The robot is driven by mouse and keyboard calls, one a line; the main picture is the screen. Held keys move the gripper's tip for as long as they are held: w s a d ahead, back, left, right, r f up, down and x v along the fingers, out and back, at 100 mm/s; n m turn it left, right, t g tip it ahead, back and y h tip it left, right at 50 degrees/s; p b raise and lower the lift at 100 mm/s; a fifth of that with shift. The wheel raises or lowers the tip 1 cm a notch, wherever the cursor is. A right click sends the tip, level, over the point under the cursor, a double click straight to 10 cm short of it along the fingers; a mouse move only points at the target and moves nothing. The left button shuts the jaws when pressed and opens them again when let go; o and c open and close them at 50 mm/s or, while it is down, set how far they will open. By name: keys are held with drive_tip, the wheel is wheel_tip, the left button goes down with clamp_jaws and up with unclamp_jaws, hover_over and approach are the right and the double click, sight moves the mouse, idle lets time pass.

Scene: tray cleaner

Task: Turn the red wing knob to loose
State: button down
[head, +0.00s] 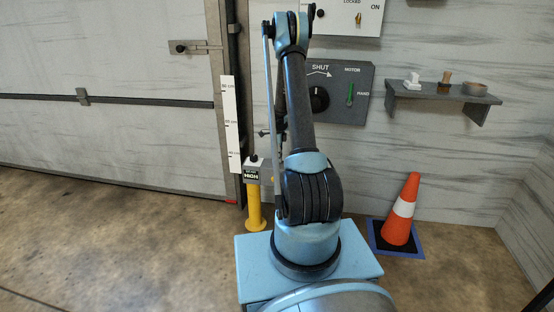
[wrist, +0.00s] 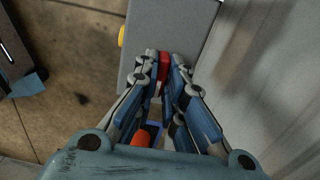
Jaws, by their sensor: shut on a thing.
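In the wrist view, the red wing knob (wrist: 163,66) is a small red piece between the two fingertips, in front of a plain grey surface. My gripper (wrist: 165,74) is shut on it, with a blue and black finger on each side. The fingers hide most of the knob, and its turn angle cannot be read. In the head view my arm stands in front of the wall and hides both the knob and the gripper.
A dark panel (head: 357,110) marked SHUT and MOTOR is partly behind my arm. A yellow post (head: 255,210) stands left of my base, an orange cone (head: 402,215) to the right. A grey shelf (head: 430,93) holds small items. The floor at left is clear.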

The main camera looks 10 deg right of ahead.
drive_tip(key=n, duration=0.4)
drive_tip(key=shift+d, duration=0.1)
drive_tip(key=n, duration=0.4)
drive_tip(key=shift+w+n, duration=0.1)
drive_tip(key=shift+n, duration=0.2)
drive_tip(key=n, duration=0.4)
drive_tip(key=shift+n, duration=0.3)
drive_tip(key=n, duration=0.4)
drive_tip(key=shift+n, duration=0.3)
drive_tip(key=c, duration=1.7)
unclamp_jaws()
